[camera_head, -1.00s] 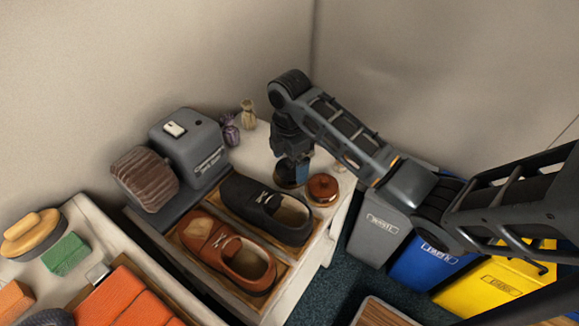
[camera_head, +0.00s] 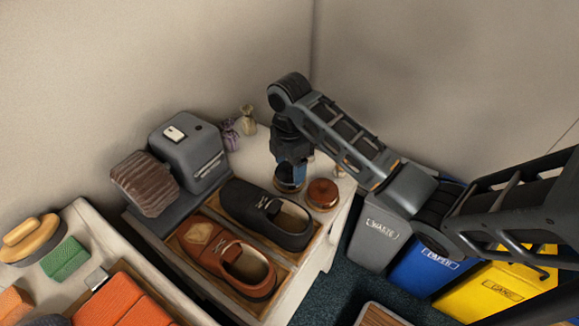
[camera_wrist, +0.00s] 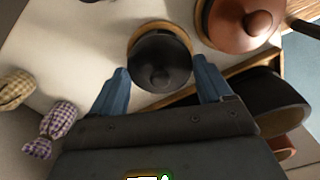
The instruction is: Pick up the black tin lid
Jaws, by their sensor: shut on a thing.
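The black tin lid (camera_wrist: 162,62) is round and dark with a small knob, seen from above in the wrist view. A brass-coloured rim (camera_wrist: 158,26) shows around its upper edge. My gripper (camera_wrist: 164,80) has one blue finger on each side of the lid and is shut on it. In the head view my gripper (camera_head: 291,178) points down at the dark tin (camera_head: 289,187) on the pale bench top. The fingers hide much of the lid there. I cannot tell whether the lid is clear of the tin.
A copper-brown lidded tin (camera_head: 322,194) stands close to the right. A black shoe (camera_head: 250,205) and a brown shoe (camera_head: 215,245) lie in a wooden tray in front. Small pouches (camera_head: 248,121) stand behind. Bins (camera_head: 380,230) stand right.

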